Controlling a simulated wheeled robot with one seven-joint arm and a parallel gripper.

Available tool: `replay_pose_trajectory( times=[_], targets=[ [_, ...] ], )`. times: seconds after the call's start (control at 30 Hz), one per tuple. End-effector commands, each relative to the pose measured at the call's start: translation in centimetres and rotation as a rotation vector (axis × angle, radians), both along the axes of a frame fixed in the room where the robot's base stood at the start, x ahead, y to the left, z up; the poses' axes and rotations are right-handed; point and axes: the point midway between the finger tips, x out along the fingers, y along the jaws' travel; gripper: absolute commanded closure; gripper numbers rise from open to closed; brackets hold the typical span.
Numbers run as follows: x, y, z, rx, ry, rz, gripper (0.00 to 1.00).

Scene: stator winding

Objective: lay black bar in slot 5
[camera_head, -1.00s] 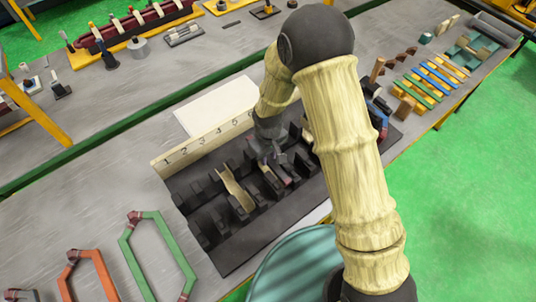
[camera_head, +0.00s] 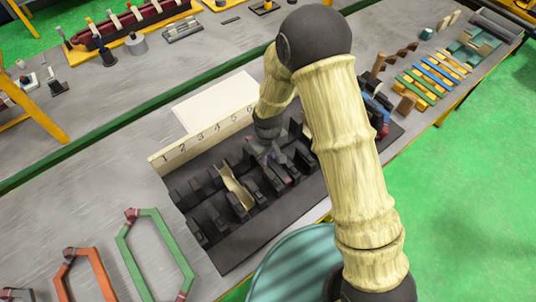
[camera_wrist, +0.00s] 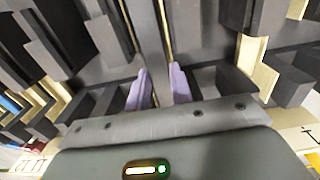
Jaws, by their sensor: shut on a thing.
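The dark slotted block (camera_head: 222,256) lies on the bench, with rows of black teeth and a cream strip (camera_head: 207,137) numbered from 1 at its far edge. My gripper (camera_head: 277,160) is down among the teeth, right of the slot with a cream liner (camera_head: 237,188). In the wrist view, my gripper's two purple fingers (camera_wrist: 159,84) are close together around a dark, narrow piece, the black bar (camera_wrist: 150,52), which runs away between the teeth. A cream strip edge shows beside it. I cannot tell whether the bar touches the slot floor. My arm hides the block's right part.
A white sheet (camera_head: 214,101) lies behind the block. Green (camera_head: 152,250) and orange (camera_head: 86,270) hexagonal frames lie at front left. Coloured strips (camera_head: 430,78) lie at the right. Teeth stand close on both sides of my gripper.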

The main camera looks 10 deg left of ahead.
Motion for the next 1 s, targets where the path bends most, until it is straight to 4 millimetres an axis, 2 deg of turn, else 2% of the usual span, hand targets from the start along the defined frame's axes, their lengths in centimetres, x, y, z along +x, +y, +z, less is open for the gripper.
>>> replay_pose_trajectory(
  times=[1.0],
  targets=[
    [0.0, 0.0, -2.3, 0.0, 0.0, 0.0, 1.0]
  ],
)
